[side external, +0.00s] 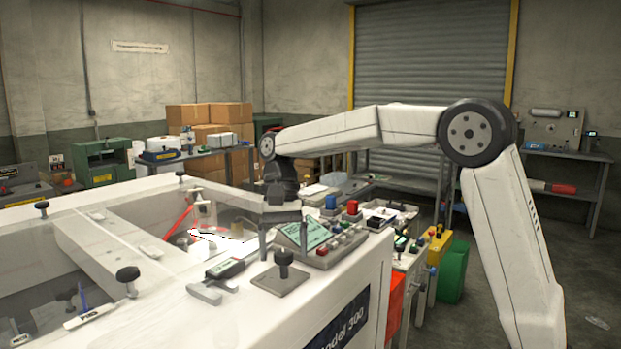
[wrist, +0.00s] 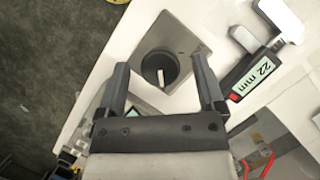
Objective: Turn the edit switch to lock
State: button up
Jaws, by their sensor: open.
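The edit switch is a round black knob (wrist: 159,68) on a square grey plate (wrist: 182,40), and a white mark on it points toward the bottom of the wrist view. In the side view the knob (side external: 283,258) stands upright on its plate (side external: 281,282) at the near corner of the white machine. My gripper (wrist: 158,63) is open and empty, pointing down, with the knob showing between its two fingers in the wrist view. In the side view my gripper (side external: 283,243) is above and just behind the knob. I cannot make out any lock lettering.
A digital caliper (wrist: 258,75) reading 22 mm lies beside the plate; it also shows in the side view (side external: 224,269). A control box with buttons (side external: 330,245) stands close behind the knob. The white machine's open well (side external: 60,270) is at the left.

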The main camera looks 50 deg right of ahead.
grip_shut()
jog(key=shift+n, duration=0.3)
jog(key=n+g+h, duration=0.1)
jog(key=n, duration=0.3)
jog(key=shift+w+a, duration=0.1)
jog(key=n+h, duration=0.2)
jog(key=n, duration=0.2)
jog(key=shift+a+n, duration=0.15)
jog(key=shift+n, duration=0.15)
jog(key=n+h, duration=0.2)
jog(key=n, duration=0.2)
jog(key=shift+a+n, duration=0.1)
jog(key=shift+n, duration=0.2)
jog(key=shift+n+t+h, duration=0.6)
jog(key=shift+n+h, duration=0.1)
jog(key=shift+n, duration=1.4)
